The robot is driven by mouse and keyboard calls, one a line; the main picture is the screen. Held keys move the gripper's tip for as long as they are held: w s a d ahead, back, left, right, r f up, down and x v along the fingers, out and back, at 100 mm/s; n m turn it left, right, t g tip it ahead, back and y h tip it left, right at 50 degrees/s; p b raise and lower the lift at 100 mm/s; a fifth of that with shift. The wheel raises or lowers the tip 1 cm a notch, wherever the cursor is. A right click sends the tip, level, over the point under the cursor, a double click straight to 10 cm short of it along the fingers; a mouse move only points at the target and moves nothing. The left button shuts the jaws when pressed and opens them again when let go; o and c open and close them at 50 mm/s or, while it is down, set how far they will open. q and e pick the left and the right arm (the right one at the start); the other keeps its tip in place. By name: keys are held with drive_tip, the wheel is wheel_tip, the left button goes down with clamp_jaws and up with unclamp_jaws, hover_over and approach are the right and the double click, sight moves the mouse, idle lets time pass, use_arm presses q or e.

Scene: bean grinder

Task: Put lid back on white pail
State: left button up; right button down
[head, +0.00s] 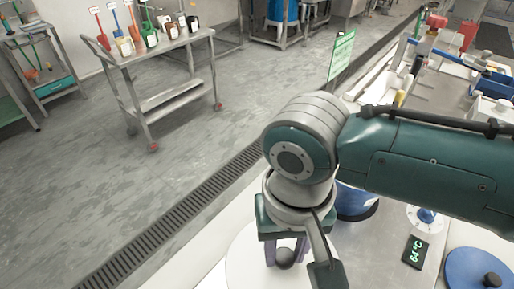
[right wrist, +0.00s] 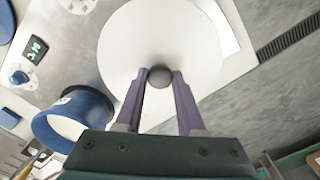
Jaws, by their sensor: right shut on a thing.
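A round white lid (head: 245,268) with a dark round knob (head: 285,258) is at the bottom of the head view. My right gripper (head: 286,250) points down with its purple fingers on either side of the knob and is shut on it. In the right wrist view the lid (right wrist: 135,55) is a wide white disc, and the fingers (right wrist: 160,76) flank the knob. The white pail cannot be made out; the lid hides what lies below it. I cannot tell whether the lid rests on anything. My left gripper is not in view.
A blue open container (right wrist: 75,118) stands close beside the lid. A blue lid (head: 470,266) with a dark knob, a dial (head: 425,218) and a green-lit display (head: 415,252) are on the counter to the right. A floor drain (head: 165,222) runs along the counter.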

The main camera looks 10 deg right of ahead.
drive_tip(key=shift+c, duration=2.2)
unclamp_jaws()
drive_tip(key=o, duration=0.4)
drive_tip(key=shift+o, duration=0.2)
drive_tip(key=shift+r, duration=0.15)
wheel_tip(320, 180, up, 7)
drive_tip(key=p, duration=0.8)
drive_tip(key=shift+c, duration=0.2)
clamp_jaws()
